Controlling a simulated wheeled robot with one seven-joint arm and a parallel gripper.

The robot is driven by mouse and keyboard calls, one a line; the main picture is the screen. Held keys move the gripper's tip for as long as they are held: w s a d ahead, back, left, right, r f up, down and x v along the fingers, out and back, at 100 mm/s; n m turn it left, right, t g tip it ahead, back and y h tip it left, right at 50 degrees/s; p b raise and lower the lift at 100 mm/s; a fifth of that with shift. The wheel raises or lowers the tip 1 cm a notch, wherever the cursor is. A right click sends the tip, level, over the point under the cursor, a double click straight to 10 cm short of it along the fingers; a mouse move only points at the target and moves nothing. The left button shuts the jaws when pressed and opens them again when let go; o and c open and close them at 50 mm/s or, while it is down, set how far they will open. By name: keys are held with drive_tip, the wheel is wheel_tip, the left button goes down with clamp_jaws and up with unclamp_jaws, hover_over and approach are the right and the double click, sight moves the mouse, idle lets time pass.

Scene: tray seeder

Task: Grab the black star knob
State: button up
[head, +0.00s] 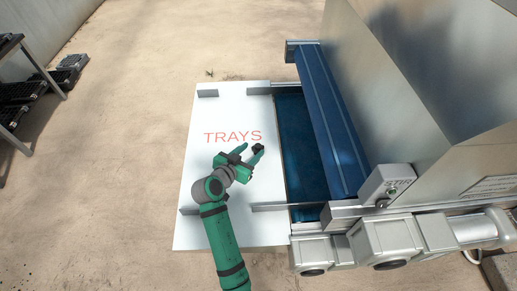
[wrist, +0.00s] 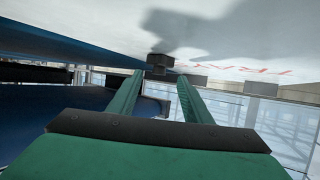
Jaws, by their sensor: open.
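The black star knob (head: 258,147) is a small dark piece over the right side of the white tray plate, below the red TRAYS lettering. In the wrist view the knob (wrist: 160,64) appears centred just at the ends of my two green fingers. My gripper (head: 252,149) is open, with its fingertips close to the knob. In the wrist view my gripper (wrist: 159,77) has a finger on each side, and I see no clear contact with the knob. Whether the knob is fully between the fingertips or just beyond them is hard to tell. What the knob is fixed to is hidden.
The white plate (head: 225,105) has low grey stops at its corners. Right of it lie a dark blue belt channel (head: 297,145), a blue cover (head: 330,120) and the large metal hopper (head: 420,80). Grey motor housings (head: 385,240) stand at the front right. Open floor lies left.

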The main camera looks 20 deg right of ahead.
sight(257, 147)
drive_tip(key=shift+x, duration=2.9)
drive_tip(key=shift+r, duration=0.1)
drive_tip(key=shift+c, duration=0.7)
drive_tip(key=c, duration=0.8)
drive_tip(key=shift+o, duration=0.2)
drive_tip(key=shift+s+a, duration=0.1)
